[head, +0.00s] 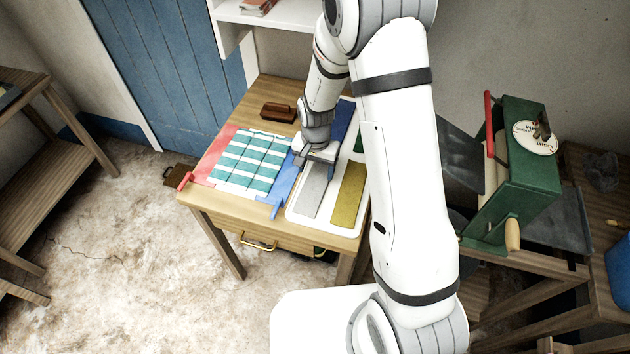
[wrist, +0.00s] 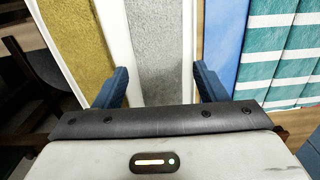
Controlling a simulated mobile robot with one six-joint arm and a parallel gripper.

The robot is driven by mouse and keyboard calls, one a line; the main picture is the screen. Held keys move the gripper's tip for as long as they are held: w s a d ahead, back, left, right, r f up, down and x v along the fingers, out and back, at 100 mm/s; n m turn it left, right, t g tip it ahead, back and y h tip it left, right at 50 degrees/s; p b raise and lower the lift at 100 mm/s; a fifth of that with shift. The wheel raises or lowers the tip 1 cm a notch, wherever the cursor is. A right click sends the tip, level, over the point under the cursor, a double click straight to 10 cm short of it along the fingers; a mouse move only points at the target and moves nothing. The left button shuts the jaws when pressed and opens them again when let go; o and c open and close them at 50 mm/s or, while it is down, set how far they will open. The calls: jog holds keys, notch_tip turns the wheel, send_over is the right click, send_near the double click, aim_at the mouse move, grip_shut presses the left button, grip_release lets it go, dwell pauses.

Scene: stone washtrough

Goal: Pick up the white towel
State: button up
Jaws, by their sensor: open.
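No plainly white towel stands out. The palest cloth-like piece is a light grey strip (head: 316,188) lying in a white tray (head: 325,226) on the wooden table. In the wrist view the grey strip (wrist: 160,45) runs between my two fingers. My gripper (head: 316,160) is over the far part of this strip, open, with nothing clearly held. In the wrist view its blue fingertips (wrist: 163,84) stand on either side of the strip. I cannot tell how far above the tray they are. My gripper hides part of the strip.
A yellow strip (head: 349,192) lies right of the grey one in the tray. A blue strip (head: 284,187) and a teal-and-white checked cloth (head: 250,160) lie left. A brown block (head: 279,112) sits behind. A green box (head: 527,150) with a red handle stands at right.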

aim_at(317, 180)
jog(key=shift+w+d+f+p, duration=0.1)
jog(key=shift+f+p, duration=0.3)
jog(key=shift+f, duration=0.85)
jog(key=shift+w+d+f+p, duration=0.1)
jog(key=shift+f+p, duration=0.3)
jog(key=shift+f, duration=0.8)
jog(key=shift+c, duration=0.3)
jog(key=c, duration=0.7)
jog(key=shift+c, duration=0.4)
jog(key=shift+r, duration=0.1)
